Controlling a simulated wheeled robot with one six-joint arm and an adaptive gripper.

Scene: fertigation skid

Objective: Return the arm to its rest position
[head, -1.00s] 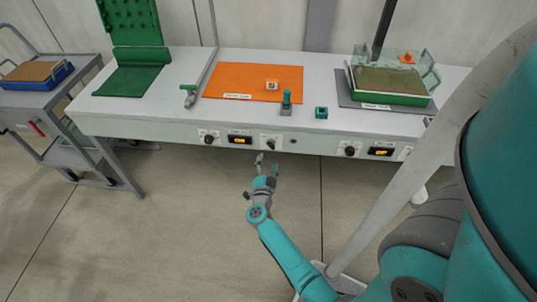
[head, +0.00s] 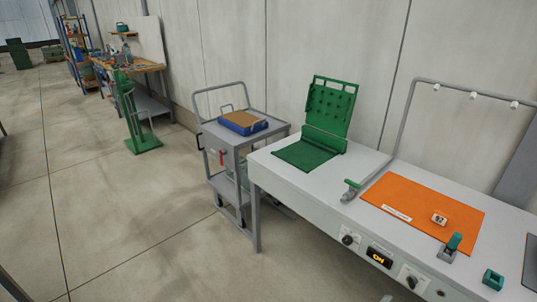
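Only a small pale tip, which looks like a fingertip of my gripper (head: 386,298), shows at the bottom edge of the head view. It is below the front panel of the white bench (head: 335,198), near the lit amber display (head: 380,257) and a black knob (head: 411,282). The rest of my arm is out of view. I cannot tell from this sliver whether the gripper is open or shut, or whether it touches the panel.
The bench carries a green hinged panel (head: 331,105), an orange mat (head: 450,203) with a small marked block (head: 439,219), and teal fittings (head: 449,248). A grey cart (head: 222,135) with a blue tray (head: 243,123) stands left. A green stand (head: 132,115) is farther back. Left floor is open.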

